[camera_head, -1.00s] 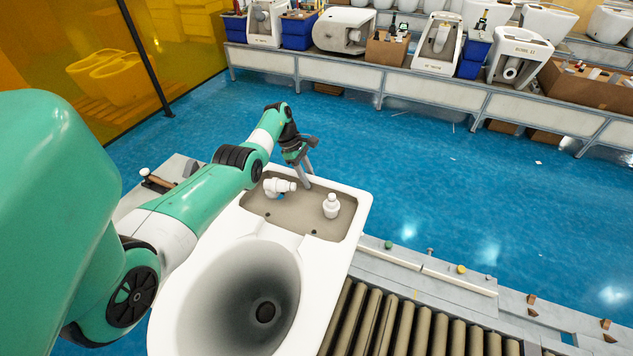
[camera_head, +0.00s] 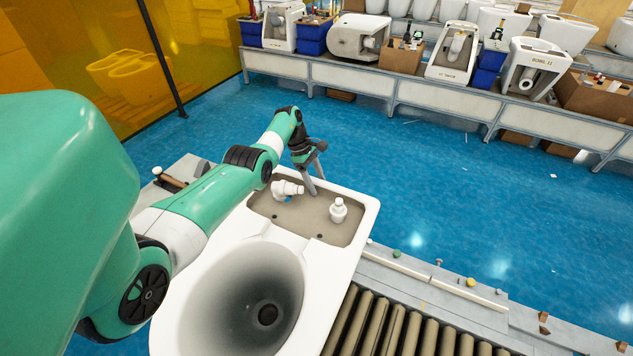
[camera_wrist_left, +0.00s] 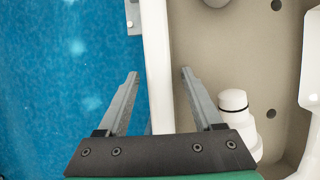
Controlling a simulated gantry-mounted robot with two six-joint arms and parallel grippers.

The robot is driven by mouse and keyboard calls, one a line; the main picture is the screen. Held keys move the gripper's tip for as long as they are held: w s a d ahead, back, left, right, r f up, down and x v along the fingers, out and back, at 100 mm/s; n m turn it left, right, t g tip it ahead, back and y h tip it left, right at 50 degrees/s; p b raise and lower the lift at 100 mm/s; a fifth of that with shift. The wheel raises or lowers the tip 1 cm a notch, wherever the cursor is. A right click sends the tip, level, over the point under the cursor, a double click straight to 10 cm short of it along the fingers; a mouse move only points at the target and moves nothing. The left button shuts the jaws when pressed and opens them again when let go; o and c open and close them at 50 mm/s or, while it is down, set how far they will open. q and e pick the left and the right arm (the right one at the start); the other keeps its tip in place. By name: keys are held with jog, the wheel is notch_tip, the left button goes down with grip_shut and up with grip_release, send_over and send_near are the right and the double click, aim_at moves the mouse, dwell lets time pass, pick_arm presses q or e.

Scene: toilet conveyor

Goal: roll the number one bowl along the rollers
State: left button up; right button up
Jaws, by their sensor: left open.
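The white toilet bowl (camera_head: 187,313) lies on the conveyor rollers (camera_head: 380,330), its round basin toward me and its tank recess at the far end. Two white fittings (camera_head: 338,209) sit in the recess. My left gripper (camera_head: 317,183) is at the far rim of the recess, pointing down. In the left wrist view, its two fingers (camera_wrist_left: 158,74) are spread apart, with the white rim wall (camera_wrist_left: 157,60) between them; one finger is over the recess, the other outside over the blue floor. I cannot tell whether they touch the wall. No number shows on the bowl. My right gripper is not in view.
Bare rollers run to the right of the bowl, beside a grey side rail (camera_head: 430,276) with coloured buttons. Blue floor (camera_head: 450,200) lies beyond. A long bench (camera_head: 350,84) at the back holds several toilets, blue bins and cardboard boxes.

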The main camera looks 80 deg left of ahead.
pick_arm(q)
jog(key=p+v, duration=0.3)
jog(key=v, duration=0.7)
jog(key=shift+s+a+r, duration=0.1)
jog(key=shift+r, duration=0.25)
jog(key=shift+s+a+r, duration=0.1)
jog(key=shift+s+r, duration=0.1)
jog(key=shift+r, duration=0.2)
